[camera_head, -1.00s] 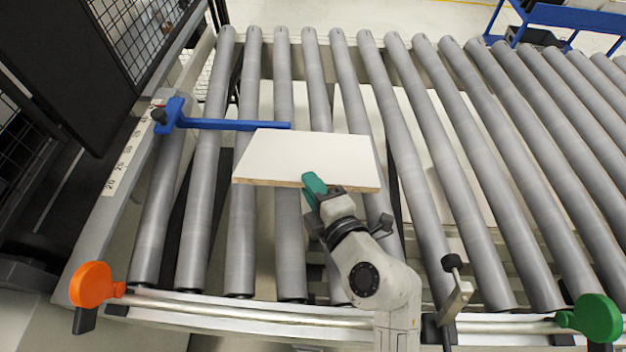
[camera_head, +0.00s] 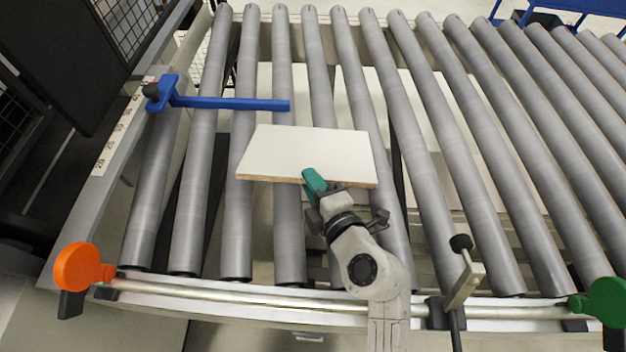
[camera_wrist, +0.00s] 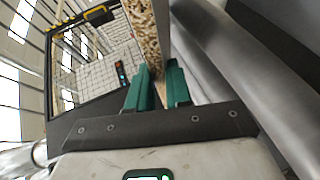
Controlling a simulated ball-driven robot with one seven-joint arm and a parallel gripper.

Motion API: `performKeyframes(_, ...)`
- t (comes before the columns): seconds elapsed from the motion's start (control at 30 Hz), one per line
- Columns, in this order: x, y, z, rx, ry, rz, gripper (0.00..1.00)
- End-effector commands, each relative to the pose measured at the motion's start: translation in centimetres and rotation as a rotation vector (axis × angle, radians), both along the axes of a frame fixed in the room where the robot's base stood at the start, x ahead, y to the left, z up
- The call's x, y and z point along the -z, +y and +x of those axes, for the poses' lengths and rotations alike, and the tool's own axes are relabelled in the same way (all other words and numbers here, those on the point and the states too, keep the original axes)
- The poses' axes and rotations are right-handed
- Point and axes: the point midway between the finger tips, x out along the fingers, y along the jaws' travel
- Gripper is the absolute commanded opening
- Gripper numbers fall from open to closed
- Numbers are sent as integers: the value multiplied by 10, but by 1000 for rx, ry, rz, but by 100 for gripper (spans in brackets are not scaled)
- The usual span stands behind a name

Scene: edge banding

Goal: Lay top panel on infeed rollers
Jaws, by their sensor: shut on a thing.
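The top panel (camera_head: 310,152) is a white board with a brown particleboard edge. In the head view it shows above the left rollers of the infeed (camera_head: 243,170), its white face up. I cannot tell whether it touches the rollers. My gripper (camera_head: 313,183) has green fingers and is shut on the panel's near edge. In the wrist view the green fingers (camera_wrist: 160,88) stand on both sides of the panel's speckled edge (camera_wrist: 146,38). The panel's underside is hidden in the head view.
A blue stop arm (camera_head: 228,104) reaches over the rollers just beyond the panel. An orange knob (camera_head: 80,267) and a green knob (camera_head: 606,301) sit on the front rail. A black-knobbed clamp (camera_head: 462,272) stands right of my arm. Rollers to the right are clear.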

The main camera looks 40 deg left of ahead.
Motion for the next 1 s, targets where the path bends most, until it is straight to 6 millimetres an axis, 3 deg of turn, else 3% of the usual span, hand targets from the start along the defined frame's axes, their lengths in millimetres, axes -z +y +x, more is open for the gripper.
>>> performKeyframes(0.27, -1, 0, 1, 1, -2, 2, 0)
performKeyframes(0.3, -1, 0, 1, 1, -2, 2, 22)
performKeyframes(0.57, -1, 0, 0, 1, 0, 2, 47)
performKeyframes(0.77, 0, 0, 0, 1, 0, 2, 49)
performKeyframes(1.0, 1, 0, 0, 0, 3, -1, 71)
